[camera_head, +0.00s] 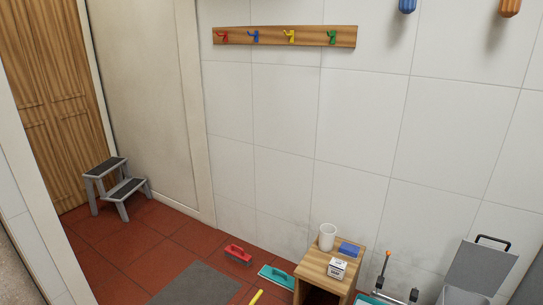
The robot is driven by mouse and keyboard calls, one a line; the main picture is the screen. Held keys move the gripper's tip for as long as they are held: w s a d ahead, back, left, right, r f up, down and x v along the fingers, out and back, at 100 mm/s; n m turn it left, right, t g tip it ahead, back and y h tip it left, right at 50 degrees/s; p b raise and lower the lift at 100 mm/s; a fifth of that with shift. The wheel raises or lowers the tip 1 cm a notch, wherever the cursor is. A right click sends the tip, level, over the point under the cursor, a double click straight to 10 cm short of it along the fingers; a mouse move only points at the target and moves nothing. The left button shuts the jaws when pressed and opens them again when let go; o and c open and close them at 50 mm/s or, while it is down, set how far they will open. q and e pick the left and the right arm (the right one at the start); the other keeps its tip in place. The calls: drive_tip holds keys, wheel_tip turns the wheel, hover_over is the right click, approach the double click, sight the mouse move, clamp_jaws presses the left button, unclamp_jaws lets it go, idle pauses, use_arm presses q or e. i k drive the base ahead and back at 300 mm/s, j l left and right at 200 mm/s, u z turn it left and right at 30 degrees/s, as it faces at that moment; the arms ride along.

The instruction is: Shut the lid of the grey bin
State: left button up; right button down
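The grey bin's lid (480,268) shows at the lower right of the head view. It is a flat grey panel with a dark handle (493,241) at its top, and it stands raised, tilted up near the wall. A pale part of the bin's body (449,296) shows below it at the bottom edge; the rest is cut off by the frame. Neither of my grippers can be made out in this view.
An orange-tipped tool (387,264) stands left of the bin. A grey step stool (117,188) stands by the door. Scrubbing brushes lie on the red tiles.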

sight(477, 267)
drive_tip(key=z, duration=1.5)
